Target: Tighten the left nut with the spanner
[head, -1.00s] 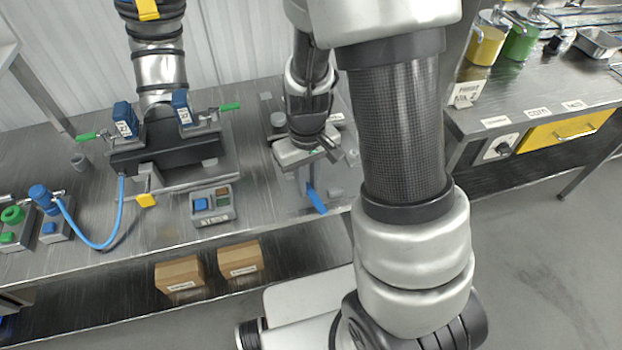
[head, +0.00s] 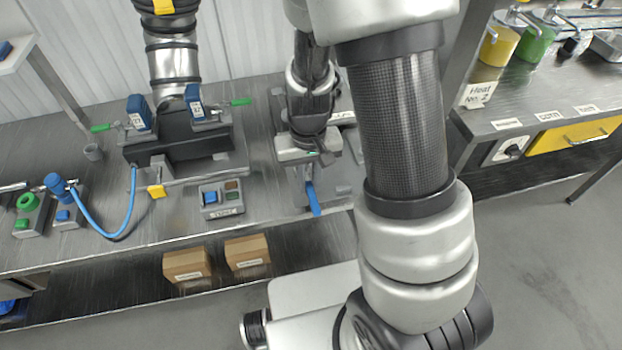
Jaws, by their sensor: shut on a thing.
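My gripper (head: 310,160) is low over the right part of the metal bench, seen from behind and above in the head view. It is shut, and its fingertips are partly hidden by its own body. A blue handle (head: 313,198), apparently the spanner's, sticks out below it towards the bench's front edge. The handle's upper end is hidden under the gripper. Grey plates (head: 343,192) lie on the bench beside the handle, partly behind my arm. I cannot make out the left nut or whether the spanner's head touches it.
A black fixture (head: 180,147) with blue blocks and green-tipped levers stands left of the gripper. A blue hose (head: 108,236) curves at the left. Two cardboard boxes (head: 186,265) sit on the lower shelf.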

